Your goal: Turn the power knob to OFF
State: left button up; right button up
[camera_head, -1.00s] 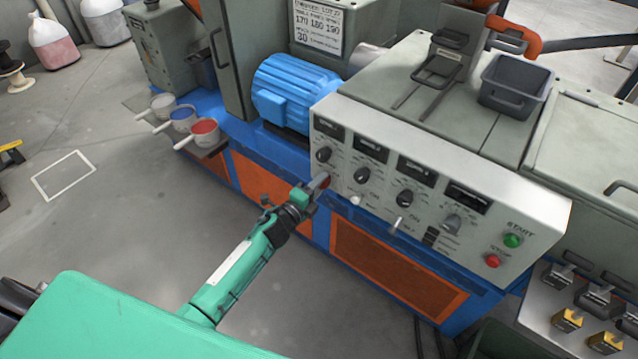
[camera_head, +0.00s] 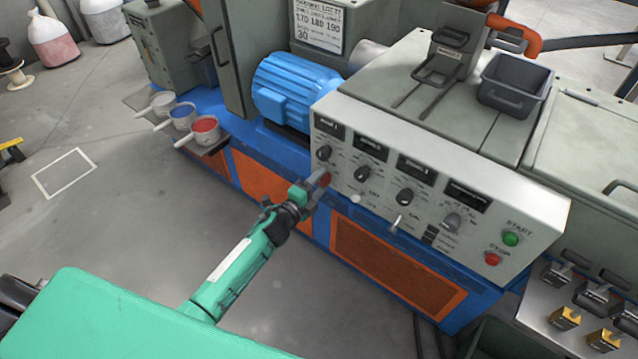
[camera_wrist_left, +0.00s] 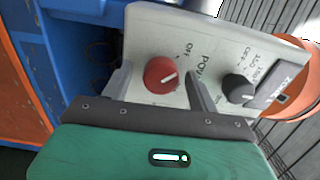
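The red power knob (camera_head: 325,179) is at the lower left of the white control panel (camera_head: 540,232). In the left wrist view the red knob (camera_wrist_left: 160,73) shows large, with a white pointer line slanting right and slightly up. The printed OFF stands above and to the right of it, and POWER is printed beside it. My left gripper (camera_head: 318,180) is at the panel's left end, level with the knob. In the left wrist view its two fingers (camera_wrist_left: 160,71) are apart, one on each side of the knob, with visible gaps. My right gripper is not in view.
A black knob (camera_wrist_left: 238,89) sits close to the right finger. Several more knobs and switches, a green START button (camera_head: 511,240) and a red STOP button (camera_head: 492,258) are along the panel. A blue motor (camera_head: 290,92) stands behind left. The floor in front is clear.

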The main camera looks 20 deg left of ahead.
pick_arm(q)
jog(key=v, duration=1.3)
jog(key=shift+s+b, duration=0.4)
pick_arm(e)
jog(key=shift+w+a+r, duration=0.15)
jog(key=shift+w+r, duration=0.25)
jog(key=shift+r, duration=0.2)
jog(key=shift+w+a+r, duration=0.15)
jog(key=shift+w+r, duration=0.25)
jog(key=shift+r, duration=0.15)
pick_arm(q)
jog(key=shift+a, duration=0.1)
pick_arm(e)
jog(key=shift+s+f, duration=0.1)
